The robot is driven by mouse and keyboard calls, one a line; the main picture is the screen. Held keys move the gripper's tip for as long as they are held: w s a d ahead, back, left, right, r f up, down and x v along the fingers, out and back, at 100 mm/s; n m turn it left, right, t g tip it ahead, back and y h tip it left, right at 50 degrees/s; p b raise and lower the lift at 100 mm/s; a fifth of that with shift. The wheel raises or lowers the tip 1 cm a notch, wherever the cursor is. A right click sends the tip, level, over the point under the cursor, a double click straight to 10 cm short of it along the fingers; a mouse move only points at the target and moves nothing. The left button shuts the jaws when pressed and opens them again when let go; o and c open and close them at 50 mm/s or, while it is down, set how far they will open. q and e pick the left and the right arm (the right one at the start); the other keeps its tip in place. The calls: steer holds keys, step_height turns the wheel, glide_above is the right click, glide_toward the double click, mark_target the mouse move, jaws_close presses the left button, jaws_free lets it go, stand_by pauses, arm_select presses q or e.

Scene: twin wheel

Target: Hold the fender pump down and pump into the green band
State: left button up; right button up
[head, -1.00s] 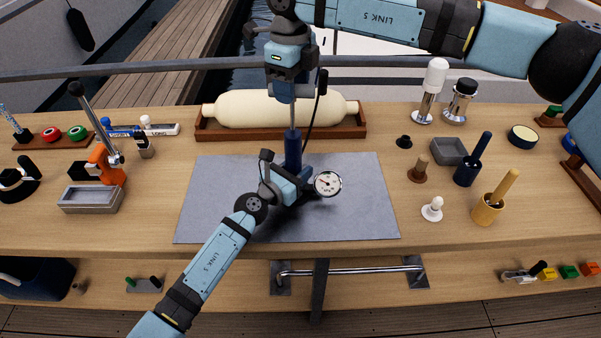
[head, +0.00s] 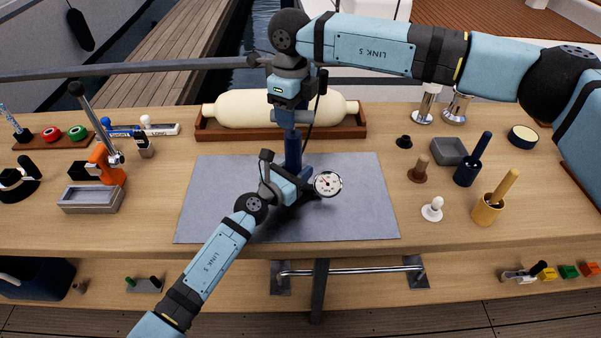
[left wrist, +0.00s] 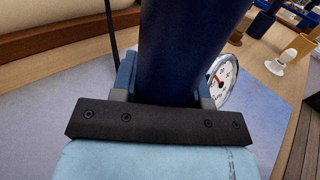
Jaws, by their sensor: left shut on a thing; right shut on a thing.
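The fender pump (head: 292,150) stands upright on a grey mat (head: 215,200), its dark blue barrel also large in the left wrist view (left wrist: 185,45). My left gripper (head: 296,183) is shut on the lower part of the pump, with a finger on each side of the barrel in the left wrist view. My right gripper (head: 291,118) is shut at the pump's top, close above the barrel; it hides the handle. The round white gauge (head: 327,184) sits right of the pump's base. Its needle shows, but the reading and green band are too small to tell.
The cream fender (head: 235,111) lies in a wooden cradle (head: 210,130) behind the pump, with a dark hose (head: 311,115) rising nearby. The mat around the pump is clear.

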arm_select(q)
steer(key=shift+f, duration=0.1)
arm_select(e)
steer(key=shift+f, duration=0.35)
steer(key=shift+w+r, duration=0.1)
steer(key=shift+r, duration=4)
steer(key=shift+f, duration=4.05)
steer(key=o, duration=1.4)
steer(key=shift+r, duration=0.1)
steer(key=shift+r, duration=3.5)
